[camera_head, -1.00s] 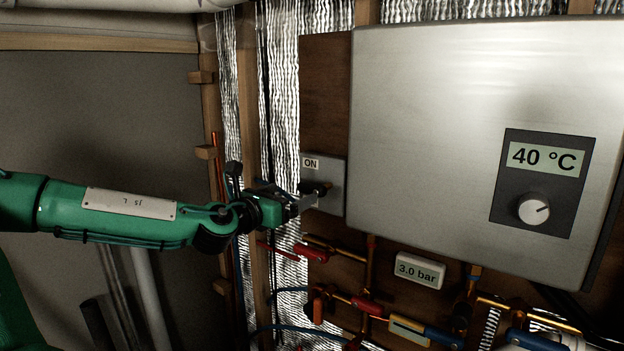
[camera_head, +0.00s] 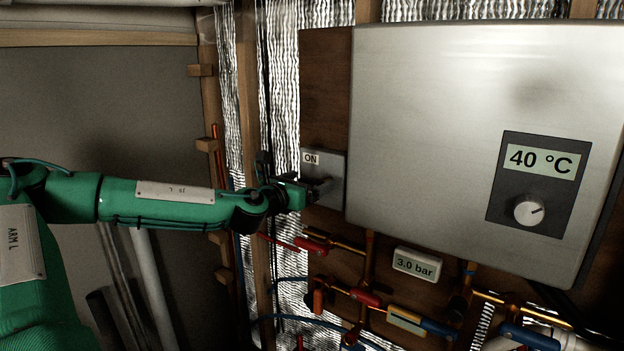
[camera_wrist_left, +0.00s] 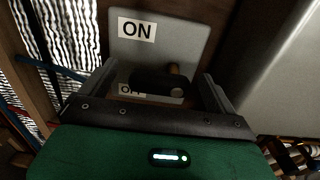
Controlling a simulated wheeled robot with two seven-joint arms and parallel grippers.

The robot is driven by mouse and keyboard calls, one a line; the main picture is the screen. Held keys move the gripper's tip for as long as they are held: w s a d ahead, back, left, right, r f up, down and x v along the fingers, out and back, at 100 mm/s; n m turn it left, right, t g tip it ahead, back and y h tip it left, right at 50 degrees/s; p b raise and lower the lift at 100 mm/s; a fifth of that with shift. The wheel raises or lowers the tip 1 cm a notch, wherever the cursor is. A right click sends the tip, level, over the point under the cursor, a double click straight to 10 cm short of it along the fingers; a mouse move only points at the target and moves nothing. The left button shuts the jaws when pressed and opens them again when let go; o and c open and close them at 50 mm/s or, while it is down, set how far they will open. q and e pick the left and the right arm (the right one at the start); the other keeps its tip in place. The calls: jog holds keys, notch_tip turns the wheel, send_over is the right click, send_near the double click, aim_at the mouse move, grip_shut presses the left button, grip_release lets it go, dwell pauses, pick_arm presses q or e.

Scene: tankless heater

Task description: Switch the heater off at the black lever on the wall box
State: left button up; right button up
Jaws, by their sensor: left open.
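The wall box (camera_head: 334,164) is a grey plate left of the heater, with an ON label at its top left. It also shows in the left wrist view (camera_wrist_left: 185,35). There the black lever (camera_wrist_left: 152,82) lies across the plate below the ON label (camera_wrist_left: 137,28) and partly covers the OFF label (camera_wrist_left: 132,89). My left gripper (camera_wrist_left: 158,88) is open, with one finger on each side of the lever; contact cannot be told. In the head view the left gripper (camera_head: 316,194) is at the box and hides most of the lever. My right gripper is not in view.
The large heater (camera_head: 430,130) with a 40 °C display (camera_head: 542,160) and knob stands close right of the box. Pipes with red valve handles (camera_head: 310,244) and a 3.0 bar gauge (camera_head: 416,264) are below. A wooden stud (camera_head: 247,110) is left of the box.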

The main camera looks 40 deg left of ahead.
pick_arm(q)
jog(key=shift+w, duration=1)
jog(key=c, duration=1)
